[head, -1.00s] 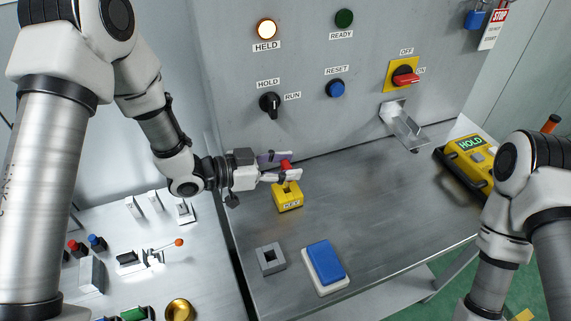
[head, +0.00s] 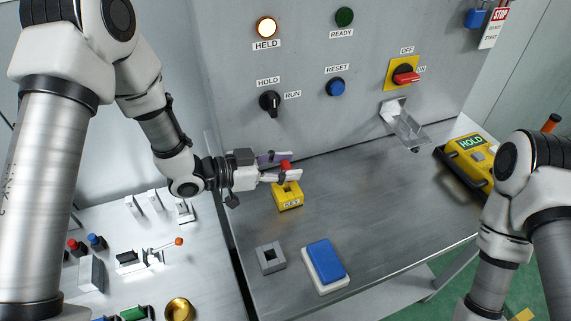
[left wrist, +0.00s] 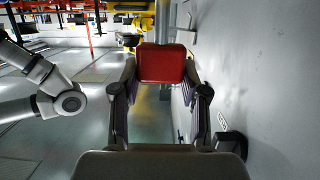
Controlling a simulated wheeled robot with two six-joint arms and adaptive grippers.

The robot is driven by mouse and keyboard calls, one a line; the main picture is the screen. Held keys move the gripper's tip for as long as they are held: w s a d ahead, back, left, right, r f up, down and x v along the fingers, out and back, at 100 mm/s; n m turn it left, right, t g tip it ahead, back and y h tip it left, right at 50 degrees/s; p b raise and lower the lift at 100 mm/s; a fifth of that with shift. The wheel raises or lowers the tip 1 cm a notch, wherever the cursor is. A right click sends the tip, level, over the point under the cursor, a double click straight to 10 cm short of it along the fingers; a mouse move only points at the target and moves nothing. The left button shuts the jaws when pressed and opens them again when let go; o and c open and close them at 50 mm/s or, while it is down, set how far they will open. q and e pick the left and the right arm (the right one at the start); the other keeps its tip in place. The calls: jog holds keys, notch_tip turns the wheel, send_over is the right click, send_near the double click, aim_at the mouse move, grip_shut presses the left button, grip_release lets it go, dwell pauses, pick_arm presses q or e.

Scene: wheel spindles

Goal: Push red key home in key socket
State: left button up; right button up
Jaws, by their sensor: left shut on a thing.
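The red key (head: 285,165) is between the fingers of my left gripper (head: 283,174), which is shut on it. The key's red head also shows between the fingertips in the left wrist view (left wrist: 161,64). The yellow key socket (head: 289,201), labelled KEY, stands on the metal bench just below the key. The gripper and key are over the socket; its slot is partly in view, and I cannot tell how deep the key sits. My right arm shows at the right edge, but its gripper is out of view.
A grey square socket block (head: 270,258) and a blue pad (head: 325,262) lie in front of the key socket. The control panel wall (head: 325,120) rises close behind. A yellow HOLD box (head: 468,152) lies at the right. The bench between is clear.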

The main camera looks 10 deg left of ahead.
pick_arm(q)
jog(key=shift+f+b, duration=1.55)
jog(key=shift+f, duration=0.6)
jog(key=o, duration=1.3)
jog(key=shift+r, duration=0.1)
jog(key=v, duration=1.2)
